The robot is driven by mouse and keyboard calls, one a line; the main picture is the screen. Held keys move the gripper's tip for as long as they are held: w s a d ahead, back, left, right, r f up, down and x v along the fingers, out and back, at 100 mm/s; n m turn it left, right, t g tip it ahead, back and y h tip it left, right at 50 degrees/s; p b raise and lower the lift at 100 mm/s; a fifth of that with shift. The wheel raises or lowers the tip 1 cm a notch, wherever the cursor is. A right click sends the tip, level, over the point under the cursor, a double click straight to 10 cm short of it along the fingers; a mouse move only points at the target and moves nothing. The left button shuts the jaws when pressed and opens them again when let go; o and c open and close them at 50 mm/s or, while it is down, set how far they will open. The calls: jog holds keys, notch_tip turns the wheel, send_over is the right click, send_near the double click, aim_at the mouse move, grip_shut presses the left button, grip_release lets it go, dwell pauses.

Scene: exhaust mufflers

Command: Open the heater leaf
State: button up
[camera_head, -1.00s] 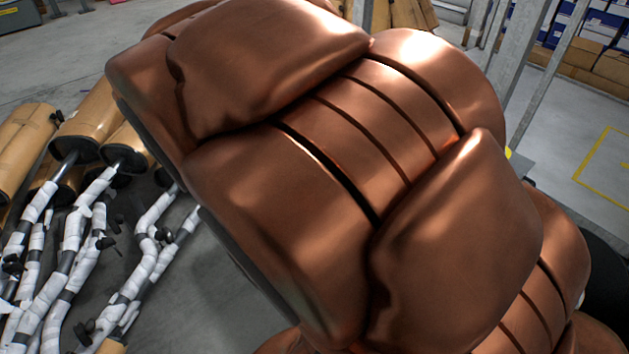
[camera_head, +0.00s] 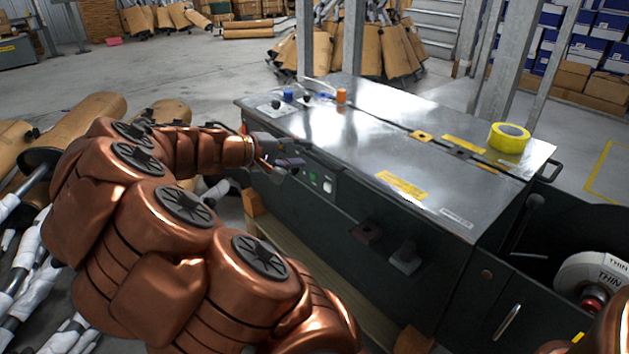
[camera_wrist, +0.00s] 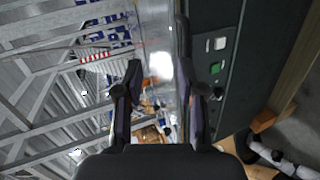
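The heater is a long box with a shiny metal top (camera_head: 345,140) and a dark front (camera_head: 340,215). I cannot tell for sure which panel is the leaf. My gripper (camera_head: 280,163) is at the heater's left front edge, far from that handle. In the wrist view my gripper (camera_wrist: 163,95) has its two dark fingers apart with nothing between them. The heater's dark front (camera_wrist: 228,20) with its switches shows right of the fingers.
A yellow tape roll (camera_head: 509,137) and an orange cylinder (camera_head: 341,96) stand on the top. Green and white switches (camera_head: 328,186) are on the front. Wrapped pipes and mufflers (camera_head: 90,115) lie at left. A white disc-shaped roll (camera_head: 590,275) is at lower right.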

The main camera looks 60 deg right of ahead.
jog(key=n+h+b, duration=0.1)
jog(key=h+b, duration=0.1)
jog(key=b, duration=0.3)
send_near(312, 159)
jog(key=s+d, duration=0.1)
jog(key=d, duration=0.2)
jog(key=shift+n+t, duration=0.3)
jog(key=shift+b+x, duration=1)
jog(key=shift+x, duration=2.85)
jog(key=shift+s+a+f, duration=0.1)
jog(key=shift+s+f, duration=0.05)
jog(key=shift+s, duration=0.05)
grip_shut()
